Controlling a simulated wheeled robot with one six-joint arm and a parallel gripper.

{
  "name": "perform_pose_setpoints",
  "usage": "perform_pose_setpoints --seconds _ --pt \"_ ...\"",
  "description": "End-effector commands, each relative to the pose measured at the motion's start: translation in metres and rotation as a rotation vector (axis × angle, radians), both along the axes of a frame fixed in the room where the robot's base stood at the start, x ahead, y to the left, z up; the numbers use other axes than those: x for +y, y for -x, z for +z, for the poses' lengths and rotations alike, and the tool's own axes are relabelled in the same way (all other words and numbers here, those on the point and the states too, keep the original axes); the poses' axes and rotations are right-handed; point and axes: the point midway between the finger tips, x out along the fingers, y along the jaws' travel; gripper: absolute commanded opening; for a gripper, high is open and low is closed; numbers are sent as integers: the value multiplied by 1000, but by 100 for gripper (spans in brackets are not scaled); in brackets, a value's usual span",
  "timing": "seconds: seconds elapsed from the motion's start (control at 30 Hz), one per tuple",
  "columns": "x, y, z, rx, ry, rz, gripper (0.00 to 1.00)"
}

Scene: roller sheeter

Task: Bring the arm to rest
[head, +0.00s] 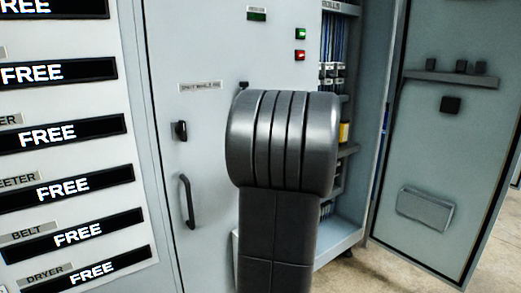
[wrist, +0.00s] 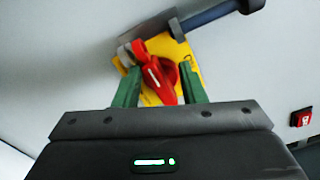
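My gripper (wrist: 158,78) shows in the wrist view with its two green fingers spread apart. Just beyond and between the fingertips is a red part (wrist: 160,80) with a pale stripe. A grey ring-like piece sits at its upper left, and a yellow plate (wrist: 172,48) lies behind it on a light grey wall. I see gaps between the fingers and the red part, and nothing looks gripped. In the head view a dark arm link of mine fills the middle, and the gripper is hidden.
A dark bracket with a blue-grey bar (wrist: 208,16) juts out just above the yellow plate. A red button box (wrist: 301,117) is at right. The head view shows a grey cabinet (head: 205,130), its open door (head: 430,140) at right, and a panel of "FREE" displays (head: 65,133) at left.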

Motion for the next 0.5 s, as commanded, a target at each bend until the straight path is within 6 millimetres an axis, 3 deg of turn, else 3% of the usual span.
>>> perform_pose_setpoints --seconds 0.5 --pt "-1 -1 2 86 -119 0 37"
